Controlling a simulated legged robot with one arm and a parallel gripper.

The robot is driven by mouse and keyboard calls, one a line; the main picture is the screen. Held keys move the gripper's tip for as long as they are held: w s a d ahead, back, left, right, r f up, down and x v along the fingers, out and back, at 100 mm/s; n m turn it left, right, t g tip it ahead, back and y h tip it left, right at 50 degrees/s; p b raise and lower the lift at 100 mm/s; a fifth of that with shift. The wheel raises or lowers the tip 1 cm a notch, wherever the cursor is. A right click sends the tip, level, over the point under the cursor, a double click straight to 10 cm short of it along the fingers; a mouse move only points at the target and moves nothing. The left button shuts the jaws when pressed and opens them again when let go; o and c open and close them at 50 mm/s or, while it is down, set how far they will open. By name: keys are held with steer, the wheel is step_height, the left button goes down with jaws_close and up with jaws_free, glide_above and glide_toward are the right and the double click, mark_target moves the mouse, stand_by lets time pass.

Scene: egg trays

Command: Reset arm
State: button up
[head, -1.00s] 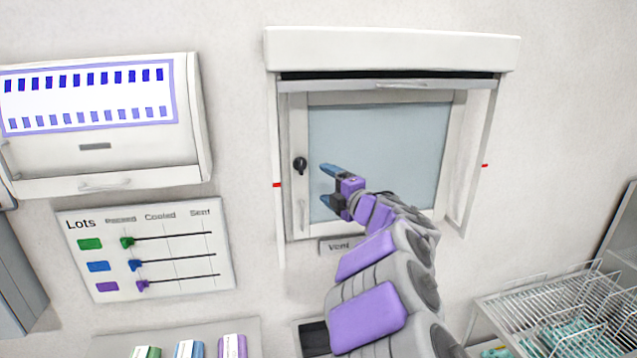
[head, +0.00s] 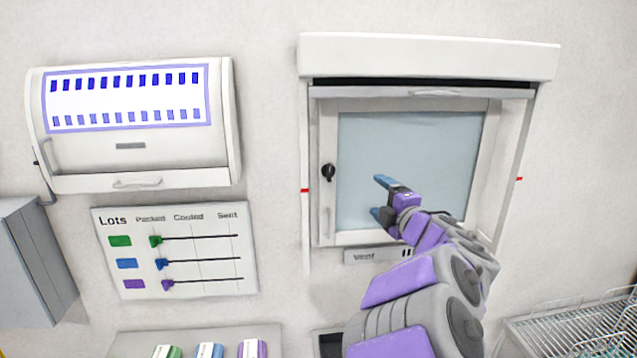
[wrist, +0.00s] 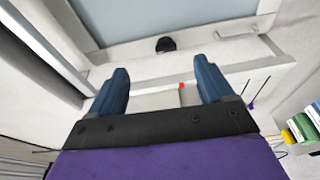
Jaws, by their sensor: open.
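My gripper (head: 379,198) is raised in front of the vent window on the wall. Its two blue fingers are apart with nothing between them, and they also show open in the wrist view (wrist: 163,92). The purple and grey arm reaches up from the lower right in the head view. The vent window (head: 405,150) has a pale pane in a white frame, with a black knob (head: 328,172) on its left side. The knob shows in the wrist view (wrist: 166,44) beyond the fingers. The gripper appears apart from the pane and the knob.
A Lots board (head: 175,252) with green, blue and purple sliders hangs at left. Above it is a white cabinet (head: 135,155) with a handle. Colored boxes (head: 210,350) stand below. A wire rack (head: 570,325) is at lower right. A grey box (head: 35,262) is at far left.

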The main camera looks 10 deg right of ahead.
steer(key=s+d+f+m+g+h+b, duration=0.25)
steer(key=s+d+m+h+b, duration=0.25)
steer(key=s+d+m+h, duration=0.35)
steer(key=s+d+f+m+g+h+b, duration=0.1)
steer(key=s+f+m+g+h+b, duration=0.3)
steer(key=s+f+m, duration=0.65)
steer(key=s+a+f+g+y+b, duration=0.1)
steer(key=s+a+f+g, duration=0.3)
steer(key=s, duration=0.6)
steer(key=s+a+f+m+g+y+b, duration=0.1)
steer(key=s+a+f+g+y, duration=0.3)
steer(key=s+a+f, duration=0.4)
steer(key=s+a+f+g+y+b, duration=0.3)
steer(key=s+a+f, duration=0.4)
steer(key=s+f, duration=0.4)
steer(key=shift+s+g, duration=0.85)
steer(key=shift+s, duration=0.1)
